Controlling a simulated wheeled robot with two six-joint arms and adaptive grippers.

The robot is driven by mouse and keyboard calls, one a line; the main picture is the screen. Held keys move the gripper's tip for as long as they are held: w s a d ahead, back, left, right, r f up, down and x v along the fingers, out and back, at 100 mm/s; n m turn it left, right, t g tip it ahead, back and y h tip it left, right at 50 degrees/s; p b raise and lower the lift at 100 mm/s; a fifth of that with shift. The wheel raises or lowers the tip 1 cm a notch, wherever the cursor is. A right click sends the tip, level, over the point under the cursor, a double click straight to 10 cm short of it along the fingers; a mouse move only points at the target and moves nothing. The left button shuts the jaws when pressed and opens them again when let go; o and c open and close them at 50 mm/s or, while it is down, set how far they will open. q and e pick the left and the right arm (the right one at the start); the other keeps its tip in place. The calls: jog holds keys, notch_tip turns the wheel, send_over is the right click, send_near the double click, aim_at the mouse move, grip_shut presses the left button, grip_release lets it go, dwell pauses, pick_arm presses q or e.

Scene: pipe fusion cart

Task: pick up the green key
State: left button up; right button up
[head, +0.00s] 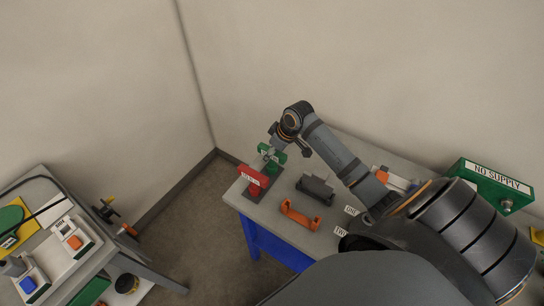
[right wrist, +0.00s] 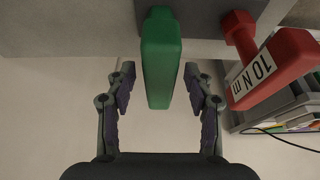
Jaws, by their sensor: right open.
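The green key (head: 274,158) stands upright in a grey holder at the left end of the grey table. In the right wrist view the green key (right wrist: 161,60) shows as a green block between the fingers of my right gripper (right wrist: 160,76). The fingers are open, with a visible gap on each side of the block. In the head view my right gripper (head: 277,138) is at the green key, and its fingers are partly hidden. My left gripper is not in view.
An orange bracket (head: 299,214) and a grey block (head: 316,188) lie nearby.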

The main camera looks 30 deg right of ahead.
grip_shut()
dwell(0.3)
